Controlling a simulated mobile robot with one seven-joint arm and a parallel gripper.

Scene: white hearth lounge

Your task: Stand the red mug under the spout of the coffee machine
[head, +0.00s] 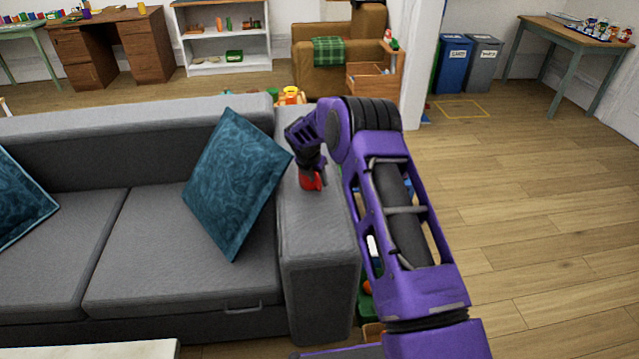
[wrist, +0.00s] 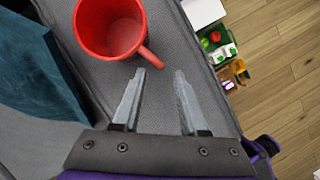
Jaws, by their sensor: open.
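The red mug (head: 308,183) stands on the right armrest of the grey sofa, partly hidden by my gripper in the head view. In the wrist view the mug (wrist: 98,42) is empty, seen from above, with its handle pointing down and right toward the fingers. My gripper (wrist: 162,73) is open, its two fingers apart with nothing between them. The left fingertip is close to the handle's end; I cannot tell whether they touch. The coffee machine is not in either view.
The sofa armrest (head: 318,240) is narrow, with a teal cushion (head: 238,180) leaning beside it. Boxes with toys and cartons (wrist: 215,42) are on the floor past the armrest. A table with small figures (head: 575,32) stands at the back right. The wooden floor (head: 520,210) on the right is clear.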

